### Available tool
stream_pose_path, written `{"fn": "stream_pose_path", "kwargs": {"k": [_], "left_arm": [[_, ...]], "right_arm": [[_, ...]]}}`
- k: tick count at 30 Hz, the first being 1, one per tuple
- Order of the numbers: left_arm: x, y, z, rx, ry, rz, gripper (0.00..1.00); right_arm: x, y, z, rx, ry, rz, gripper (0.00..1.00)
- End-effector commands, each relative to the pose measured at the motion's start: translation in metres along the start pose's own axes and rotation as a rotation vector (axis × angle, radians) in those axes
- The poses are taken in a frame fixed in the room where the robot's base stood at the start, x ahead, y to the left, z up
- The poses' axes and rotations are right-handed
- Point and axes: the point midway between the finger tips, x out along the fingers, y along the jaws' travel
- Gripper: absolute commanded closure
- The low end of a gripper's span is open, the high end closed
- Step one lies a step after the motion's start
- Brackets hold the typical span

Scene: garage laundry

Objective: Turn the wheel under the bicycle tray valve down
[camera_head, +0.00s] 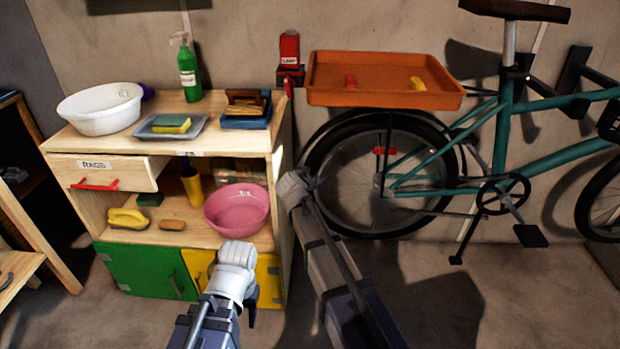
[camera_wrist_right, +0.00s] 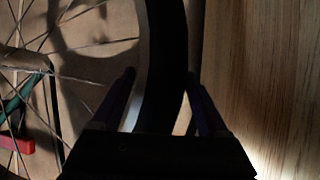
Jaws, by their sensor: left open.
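The bicycle's rear wheel (camera_head: 345,185) has a black tyre and thin spokes and stands below the orange tray (camera_head: 385,97). A small red piece (camera_head: 385,151) shows within the wheel; a red piece (camera_wrist_right: 25,142) also shows at the left in the right wrist view. My right gripper (camera_head: 293,183) is at the wheel's left edge, beside the cabinet. In its wrist view the fingers are apart, with the black tyre (camera_wrist_right: 164,60) between them and a light gap by one finger. My left gripper (camera_head: 238,254) is open and empty before the cabinet; its fingertips are hard to see.
The wooden cabinet (camera_head: 283,225) stands close left of the wheel, holding a pink basin (camera_head: 237,211) and a white basin (camera_head: 100,108). A red can (camera_head: 289,47) sits on a wall bracket left of the tray. Floor right of my arms is clear.

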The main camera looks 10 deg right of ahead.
Motion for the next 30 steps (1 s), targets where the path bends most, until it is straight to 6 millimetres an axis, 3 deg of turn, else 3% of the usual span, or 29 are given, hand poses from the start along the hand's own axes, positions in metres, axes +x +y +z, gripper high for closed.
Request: {"fn": "stream_pose_path", "kwargs": {"k": [13, 25, 30], "left_arm": [[-0.004, -0.001, 0.0, -0.001, 0.0, 0.0, 0.5], [-0.036, -0.004, 0.003, -0.006, -0.002, -0.003, 0.5], [-0.04, -0.004, 0.003, -0.006, -0.002, -0.001, 0.5]], "right_arm": [[-0.007, 0.0, -0.001, -0.001, -0.001, 0.0, 0.16], [-0.067, 0.001, -0.002, -0.001, -0.001, -0.001, 0.16], [-0.079, 0.001, -0.001, -0.001, 0.0, 0.0, 0.16]]}}
